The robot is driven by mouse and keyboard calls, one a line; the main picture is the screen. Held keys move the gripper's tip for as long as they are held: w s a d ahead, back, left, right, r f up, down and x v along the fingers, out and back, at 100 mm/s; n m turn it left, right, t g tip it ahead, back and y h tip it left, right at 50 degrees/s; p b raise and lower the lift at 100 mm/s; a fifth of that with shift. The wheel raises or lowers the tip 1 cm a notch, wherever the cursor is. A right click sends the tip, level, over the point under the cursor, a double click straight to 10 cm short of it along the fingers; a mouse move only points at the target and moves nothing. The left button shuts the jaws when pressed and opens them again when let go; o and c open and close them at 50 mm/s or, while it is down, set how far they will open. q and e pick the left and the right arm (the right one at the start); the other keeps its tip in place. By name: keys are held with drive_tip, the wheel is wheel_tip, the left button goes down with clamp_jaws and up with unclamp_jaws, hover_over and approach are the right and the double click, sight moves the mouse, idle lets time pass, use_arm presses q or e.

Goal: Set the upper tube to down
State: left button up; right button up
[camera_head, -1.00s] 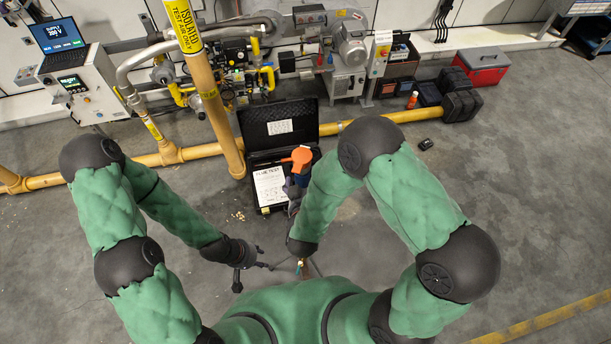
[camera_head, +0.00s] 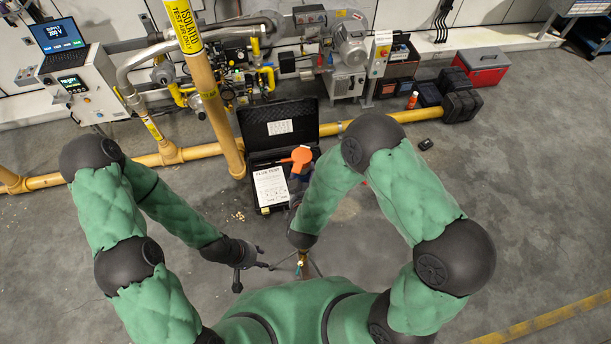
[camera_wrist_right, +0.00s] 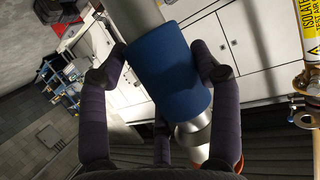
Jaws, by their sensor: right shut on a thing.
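In the right wrist view my right gripper (camera_wrist_right: 160,66) is shut on a blue cylinder (camera_wrist_right: 172,78). The cylinder tilts and has a silver collar (camera_wrist_right: 193,134) and a red-orange part at its lower end. Dark fingers sit on both sides of it. My left gripper (camera_head: 252,266) is open and empty above the floor at lower centre. I cannot tell which part is the upper tube.
A brass piece (camera_head: 300,262) on thin legs stands close to my body. Yellow pipe (camera_head: 385,120) runs behind. The floor at right is mostly clear.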

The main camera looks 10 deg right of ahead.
drive_tip(key=shift+s+f+b, duration=0.1)
drive_tip(key=shift+f+b, duration=0.35)
drive_tip(key=shift+f, duration=0.1)
wheel_tip(320, 180, down, 18)
drive_tip(key=b, duration=1.5)
drive_tip(key=shift+s, duration=0.1)
drive_tip(key=o, duration=1.4)
drive_tip(key=shift+c, duration=0.2)
drive_tip(key=o, duration=0.4)
drive_tip(key=shift+r, duration=0.15)
drive_tip(key=shift+c, duration=0.2)
drive_tip(key=shift+s+a+r, duration=0.1)
drive_tip(key=shift+s+r, duration=0.2)
drive_tip(key=v, duration=1.1)
drive_tip(key=shift+f, duration=0.1)
